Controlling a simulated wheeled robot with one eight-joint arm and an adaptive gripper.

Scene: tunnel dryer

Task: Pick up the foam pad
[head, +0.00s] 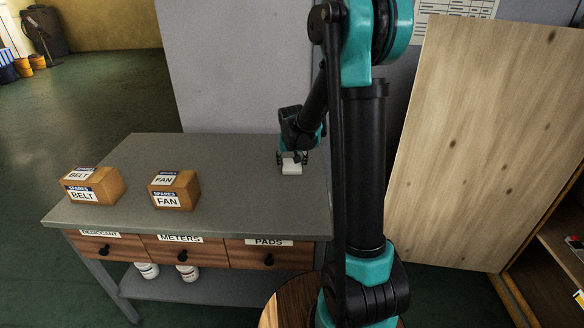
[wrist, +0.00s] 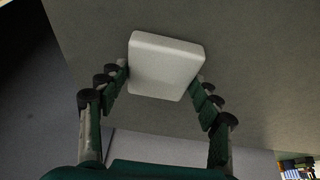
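The foam pad (wrist: 165,62) is a white, rounded square block. In the head view the pad (head: 291,168) is at the grey bench's right part, just below my gripper (head: 292,157). In the wrist view my gripper (wrist: 162,76) has one finger on each side of the pad's near half. The fingertips appear right beside its left and right edges. The pad looks slightly turned relative to the fingers. I cannot tell whether the fingers press on it or whether it is clear of the bench top.
The grey bench (head: 240,150) carries a BELT box (head: 93,186) and a FAN box (head: 174,190) at left. Labelled drawers, including PADS (head: 269,256), are shut below. A wall stands behind; a wooden panel (head: 480,150) leans at right. The bench middle is clear.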

